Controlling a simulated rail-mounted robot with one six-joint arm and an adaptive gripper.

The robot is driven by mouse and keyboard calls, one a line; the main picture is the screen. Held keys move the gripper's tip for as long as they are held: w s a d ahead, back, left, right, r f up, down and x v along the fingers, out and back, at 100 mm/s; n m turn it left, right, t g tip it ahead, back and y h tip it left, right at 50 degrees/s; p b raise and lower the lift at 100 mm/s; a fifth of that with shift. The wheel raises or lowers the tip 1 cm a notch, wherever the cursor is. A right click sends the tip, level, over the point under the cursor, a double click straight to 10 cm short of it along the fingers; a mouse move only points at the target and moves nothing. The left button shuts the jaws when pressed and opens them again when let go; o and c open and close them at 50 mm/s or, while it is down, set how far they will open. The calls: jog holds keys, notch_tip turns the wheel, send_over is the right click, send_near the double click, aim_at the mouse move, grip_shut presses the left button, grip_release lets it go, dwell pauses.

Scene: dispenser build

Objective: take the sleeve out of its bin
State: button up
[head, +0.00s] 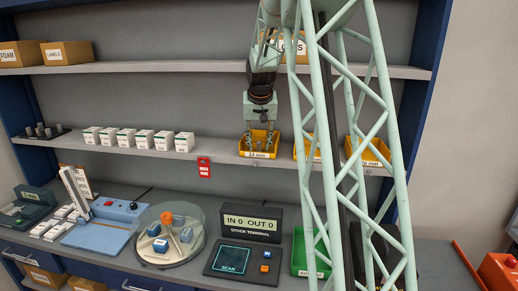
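My gripper (260,138) points straight down into a yellow bin (260,155) on the middle shelf, with its fingers inside the bin's opening. The bin's front label seems to read 24 mm. Small grey shapes show between and beside the fingers; they are too small to tell sleeve from fingertip. I cannot tell whether the fingers are open or shut on a sleeve. Two more yellow bins stand to the right, the nearer one (300,152) and a farther one (375,155), both partly hidden behind my green lattice column.
Several white boxes (127,138) and a dark rack of grey pegs (45,131) stand left on the same shelf. A red tag (204,167) hangs at the shelf edge. Below are a round turntable (180,250), a stock terminal (251,223) and a green tray (300,256).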

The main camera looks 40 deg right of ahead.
jog(key=shift+c, duration=0.2)
jog(key=c, duration=0.9)
jog(key=shift+s+r, duration=0.1)
jog(key=shift+s+a+r, duration=0.35)
jog(key=shift+r, duration=0.15)
jog(key=s+a+r+b, duration=0.1)
jog(key=s+a+r, duration=0.5)
jog(key=s+a, duration=0.2)
jog(key=shift+s+r, duration=0.4)
jog(key=shift+s, duration=0.65)
